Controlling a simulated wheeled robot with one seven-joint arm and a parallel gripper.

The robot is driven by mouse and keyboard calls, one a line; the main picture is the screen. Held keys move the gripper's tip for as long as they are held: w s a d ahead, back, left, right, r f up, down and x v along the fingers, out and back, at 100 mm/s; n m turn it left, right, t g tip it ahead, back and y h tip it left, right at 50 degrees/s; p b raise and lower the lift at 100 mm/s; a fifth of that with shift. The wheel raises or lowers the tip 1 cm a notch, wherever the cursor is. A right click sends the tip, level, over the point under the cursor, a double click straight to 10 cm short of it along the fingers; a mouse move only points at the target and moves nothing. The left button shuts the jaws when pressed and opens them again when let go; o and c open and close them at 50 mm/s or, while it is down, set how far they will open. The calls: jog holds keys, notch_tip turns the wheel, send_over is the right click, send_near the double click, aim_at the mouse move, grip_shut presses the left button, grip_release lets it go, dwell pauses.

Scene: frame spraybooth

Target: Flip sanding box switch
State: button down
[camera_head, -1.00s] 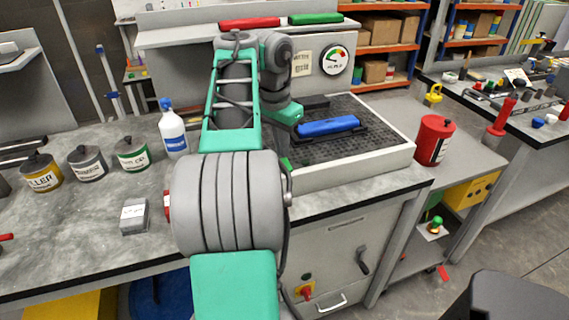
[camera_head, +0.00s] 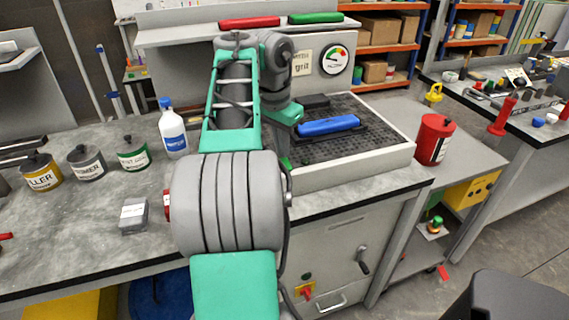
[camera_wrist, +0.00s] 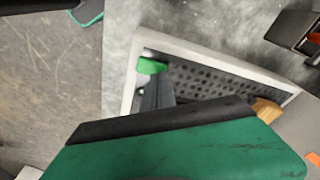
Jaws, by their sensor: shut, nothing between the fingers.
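The sanding box (camera_head: 350,168) is a pale cabinet with a dark perforated top, set into the bench. A red switch (camera_head: 306,292) on a yellow plate sits low on its front, left of a dark lever handle (camera_head: 362,260). My arm hangs just left of the switch in the head view. In the wrist view, my gripper (camera_wrist: 153,80) shows as a dark finger with a green tip over the perforated top. It is shut and empty. In the head view my arm mostly hides it, and the switch does not show in the wrist view.
A blue sanding block (camera_head: 328,125) lies on the perforated top. A red can (camera_head: 433,140) stands right of it. A gauge (camera_head: 335,60) is on the back panel.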

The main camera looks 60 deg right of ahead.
aim_at(282, 160)
jog(key=shift+f+b, duration=0.8)
jog(key=shift+f, duration=0.1)
jog(key=shift+r, duration=0.1)
notch_tip(282, 160, up, 7)
jog(key=p, duration=0.7)
dwell(0.3)
